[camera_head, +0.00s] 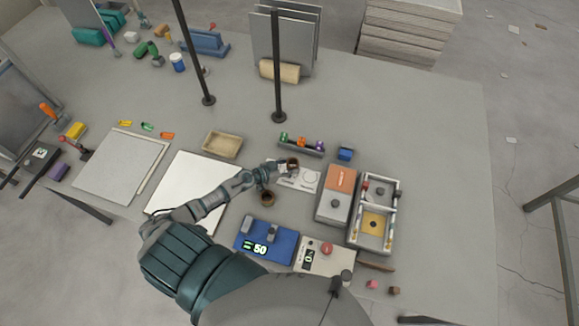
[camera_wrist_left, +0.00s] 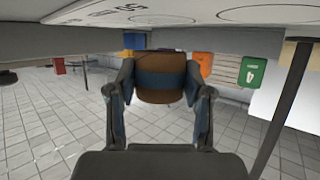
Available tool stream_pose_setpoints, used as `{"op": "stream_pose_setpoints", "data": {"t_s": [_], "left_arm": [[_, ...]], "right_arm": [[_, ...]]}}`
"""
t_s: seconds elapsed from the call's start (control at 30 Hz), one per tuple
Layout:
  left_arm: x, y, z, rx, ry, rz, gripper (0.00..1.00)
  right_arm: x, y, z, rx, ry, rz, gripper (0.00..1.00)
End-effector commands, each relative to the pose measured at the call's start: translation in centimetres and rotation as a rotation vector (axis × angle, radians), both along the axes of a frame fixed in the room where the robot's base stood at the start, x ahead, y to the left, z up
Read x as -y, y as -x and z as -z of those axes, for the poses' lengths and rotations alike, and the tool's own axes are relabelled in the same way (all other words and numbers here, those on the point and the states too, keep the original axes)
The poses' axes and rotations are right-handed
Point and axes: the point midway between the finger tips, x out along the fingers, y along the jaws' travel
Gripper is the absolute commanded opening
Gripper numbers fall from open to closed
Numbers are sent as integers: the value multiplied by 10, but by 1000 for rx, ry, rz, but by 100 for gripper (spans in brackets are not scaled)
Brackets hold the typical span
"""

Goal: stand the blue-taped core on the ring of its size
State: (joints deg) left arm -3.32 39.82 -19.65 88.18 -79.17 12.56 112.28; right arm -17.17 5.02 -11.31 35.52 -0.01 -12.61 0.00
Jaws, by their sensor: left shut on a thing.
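The blue-taped core (camera_wrist_left: 161,78) is a brown cylinder with a blue band around its middle. It sits between the fingers of my left gripper (camera_wrist_left: 158,90), which is shut on it. In the head view the held core (camera_head: 292,163) is over the far left part of the white ring card (camera_head: 303,184). Printed ring outlines show on the card, partly hidden by the gripper and core. Whether the core touches the card I cannot tell. Another brown core (camera_head: 267,198) stands on the table just left of the card. My right gripper is not in view.
A grey and orange box (camera_head: 336,194) and a divided tray (camera_head: 373,241) stand right of the card. A rack of coloured pieces (camera_head: 301,145) is behind it. A blue 50 display unit (camera_head: 266,242) is in front. A wooden tray (camera_head: 222,144) lies back left.

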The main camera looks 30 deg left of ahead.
Motion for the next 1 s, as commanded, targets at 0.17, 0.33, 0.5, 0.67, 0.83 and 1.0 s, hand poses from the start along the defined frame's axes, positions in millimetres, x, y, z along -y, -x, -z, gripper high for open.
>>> {"op": "stream_pose_setpoints", "data": {"t_s": [0.17,0.33,0.5,0.67,0.83,1.0], "left_arm": [[-2,4,15,-13,-7,-2,23],[0,6,19,-22,-3,0,66],[1,6,20,-25,2,2,75],[1,6,21,-26,3,1,75],[1,5,6,-24,1,2,75],[-15,37,-9,-23,-3,1,75]], "right_arm": [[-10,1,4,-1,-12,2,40],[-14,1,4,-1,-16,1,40],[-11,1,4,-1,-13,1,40],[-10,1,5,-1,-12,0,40],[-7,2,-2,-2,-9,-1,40],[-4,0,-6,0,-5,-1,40]]}}
